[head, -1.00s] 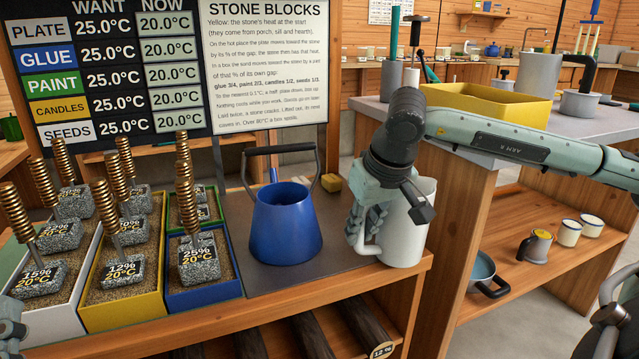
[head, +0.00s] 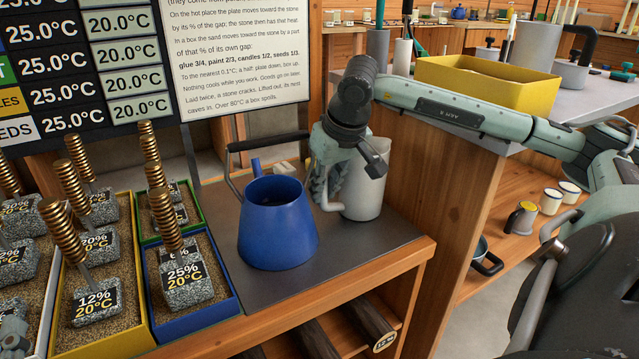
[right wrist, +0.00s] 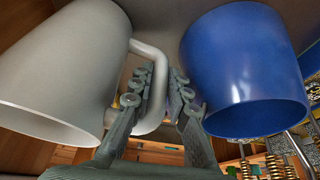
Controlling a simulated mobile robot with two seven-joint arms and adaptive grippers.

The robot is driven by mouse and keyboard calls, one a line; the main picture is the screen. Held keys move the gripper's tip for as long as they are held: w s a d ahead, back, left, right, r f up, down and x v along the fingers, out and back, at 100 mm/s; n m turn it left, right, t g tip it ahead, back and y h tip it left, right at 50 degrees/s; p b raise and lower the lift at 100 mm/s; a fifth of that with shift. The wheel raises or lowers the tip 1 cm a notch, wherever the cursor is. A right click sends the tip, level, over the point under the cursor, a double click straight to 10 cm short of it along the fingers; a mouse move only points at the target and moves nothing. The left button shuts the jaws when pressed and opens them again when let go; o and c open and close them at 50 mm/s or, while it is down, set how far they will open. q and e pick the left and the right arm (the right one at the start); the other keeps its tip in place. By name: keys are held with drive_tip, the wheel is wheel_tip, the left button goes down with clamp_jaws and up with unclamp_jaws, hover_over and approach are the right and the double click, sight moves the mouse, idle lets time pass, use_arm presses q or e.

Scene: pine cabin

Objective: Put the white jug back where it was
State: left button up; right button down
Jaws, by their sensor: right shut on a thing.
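The white jug (head: 366,188) is upright at the back right of the dark grey plate (head: 345,255). I cannot tell whether its base touches the plate. My right gripper (head: 327,186) is shut on its handle, on the jug's left side. In the right wrist view the handle of the white jug (right wrist: 70,70) lies between the fingers of my right gripper (right wrist: 162,100). The blue pot (head: 277,225), with a dark raised handle, stands just left of the jug; it also shows in the right wrist view (right wrist: 243,70). Only a bit of my left gripper (head: 13,338) shows at the lower left.
Sand boxes with stone blocks on coil-handled rods, including a blue-walled box (head: 200,318), fill the left of the bench. A small pale block (head: 284,168) lies behind the pot. A grey counter with a yellow tray (head: 485,85) stands at the right. The plate's front right is clear.

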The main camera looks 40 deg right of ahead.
drive_tip(key=shift+s+a+r, duration=0.1)
drive_tip(key=shift+s+r, duration=0.1)
use_arm(q)
drive_tip(key=shift+s+a, duration=0.15)
use_arm(e)
drive_tip(key=shift+f, duration=0.1)
drive_tip(key=c, duration=1.7)
unclamp_jaws()
drive_tip(key=shift+f, duration=0.1)
drive_tip(key=shift+c, duration=0.2)
use_arm(q)
drive_tip(key=shift+r, duration=0.25)
